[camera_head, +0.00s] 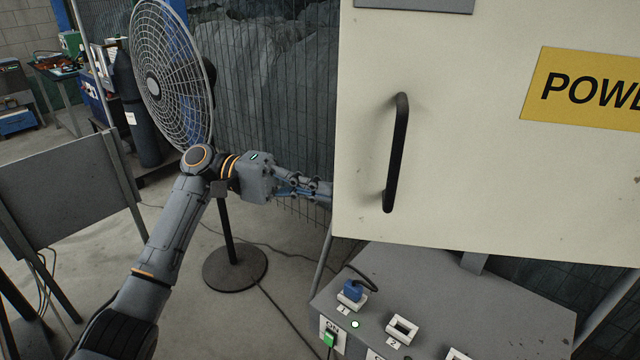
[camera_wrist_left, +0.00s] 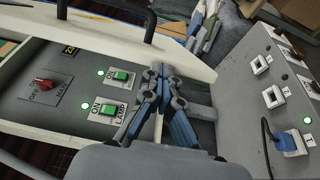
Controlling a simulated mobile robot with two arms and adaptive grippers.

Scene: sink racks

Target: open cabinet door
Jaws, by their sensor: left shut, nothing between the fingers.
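The cream cabinet door (camera_head: 480,190) fills the right of the head view, with a black vertical handle (camera_head: 397,152) near its left edge. My left gripper (camera_head: 322,193) reaches in from the left at the door's left edge, left of the handle and apart from it. Its tips look partly hidden by the door edge; I cannot tell whether they touch it. In the wrist view my left gripper (camera_wrist_left: 160,80) is shut and empty in front of a cream-edged grey panel (camera_wrist_left: 60,65) with a red knob and green switches. My right gripper is not in view.
A grey console (camera_head: 450,290) with sockets and a blue plug (camera_head: 352,291) stands below the door. A standing fan (camera_head: 170,80) is behind my left arm. A grey board (camera_head: 65,185) stands at the left. Cables lie on the floor.

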